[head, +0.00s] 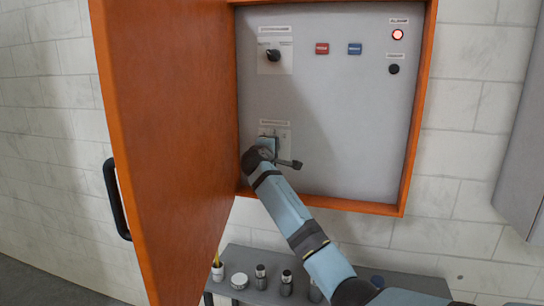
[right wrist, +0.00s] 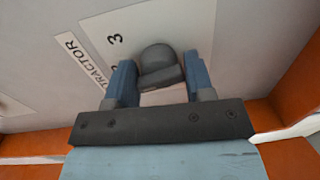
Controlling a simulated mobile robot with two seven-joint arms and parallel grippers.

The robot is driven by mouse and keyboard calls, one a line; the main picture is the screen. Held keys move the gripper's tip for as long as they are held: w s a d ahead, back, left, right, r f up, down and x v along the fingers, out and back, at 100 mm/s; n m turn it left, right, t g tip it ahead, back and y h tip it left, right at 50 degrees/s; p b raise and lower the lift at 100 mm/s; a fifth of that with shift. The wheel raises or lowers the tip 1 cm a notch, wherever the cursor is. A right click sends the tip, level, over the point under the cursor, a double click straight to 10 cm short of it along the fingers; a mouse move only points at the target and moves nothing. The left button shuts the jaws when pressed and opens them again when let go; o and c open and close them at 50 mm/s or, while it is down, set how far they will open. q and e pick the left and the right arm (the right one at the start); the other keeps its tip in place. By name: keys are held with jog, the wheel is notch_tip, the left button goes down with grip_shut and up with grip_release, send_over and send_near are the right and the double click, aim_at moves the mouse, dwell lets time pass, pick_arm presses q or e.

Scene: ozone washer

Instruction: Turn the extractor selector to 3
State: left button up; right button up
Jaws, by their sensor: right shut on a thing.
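The extractor selector is a grey knob (right wrist: 158,57) on a pale plate (right wrist: 205,25) in the right wrist view. The numeral 3 shows beside it, and another mark is partly hidden by the left-hand finger. A label (right wrist: 84,60) reading part of "EXTRACTOR" lies to the left. My right gripper (right wrist: 160,72) is shut on the knob, one blue finger on each side. In the head view my right gripper (head: 268,143) covers the knob at the panel's lower left. Which mark the knob points to cannot be told. My left gripper is out of view.
The orange cabinet door (head: 165,130) stands open at the left. The grey panel (head: 335,120) also carries an upper selector (head: 273,56), a red button (head: 322,48), a blue button (head: 355,48), a lit red lamp (head: 398,34) and a black knob (head: 394,69). A shelf (head: 325,262) with small items stands below.

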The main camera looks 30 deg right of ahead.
jog(key=m+b, duration=0.4)
jog(key=m, duration=0.2)
jog(key=shift+t+b, duration=0.3)
jog(key=shift+b, duration=0.1)
jog(key=shift+m+b, duration=0.6)
jog(key=shift+m, duration=0.3)
jog(key=shift+m+b, duration=0.75)
jog(key=shift+m, duration=0.25)
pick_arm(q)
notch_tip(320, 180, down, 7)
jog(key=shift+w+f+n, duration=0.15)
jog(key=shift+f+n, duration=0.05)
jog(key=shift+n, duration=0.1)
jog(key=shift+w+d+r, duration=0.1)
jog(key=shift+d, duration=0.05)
pick_arm(e)
jog(key=shift+m, duration=0.4)
jog(key=o, duration=0.7)
jog(key=shift+s, duration=0.1)
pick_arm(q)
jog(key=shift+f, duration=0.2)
